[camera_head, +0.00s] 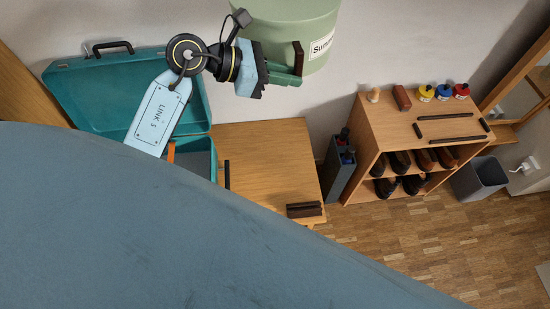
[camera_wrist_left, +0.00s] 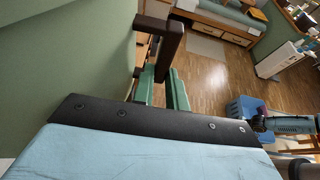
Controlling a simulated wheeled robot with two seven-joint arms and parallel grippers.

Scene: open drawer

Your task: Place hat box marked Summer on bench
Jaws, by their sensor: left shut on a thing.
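The green hat box (camera_head: 290,20) is at the top of the head view, in the air in front of the wall. Its white label (camera_head: 321,45) reads "Summe", with the rest cut off at the box's edge. My left gripper (camera_head: 297,70) is shut on the dark handle (camera_head: 298,57) at the box's side. In the left wrist view the box's green wall (camera_wrist_left: 65,50) fills the left, and the gripper's green fingers (camera_wrist_left: 165,88) are at the dark handle (camera_wrist_left: 172,40). The wooden bench (camera_head: 380,110) with shoes under its top stands at the right, apart from the box.
Shoe polish jars (camera_head: 443,92), a brush (camera_head: 402,98) and black strips (camera_head: 448,116) lie on the bench top. A grey bin (camera_head: 480,180) stands right of it. An open teal case (camera_head: 110,90) and a low wooden surface (camera_head: 265,150) with a dark block (camera_head: 304,210) are left.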

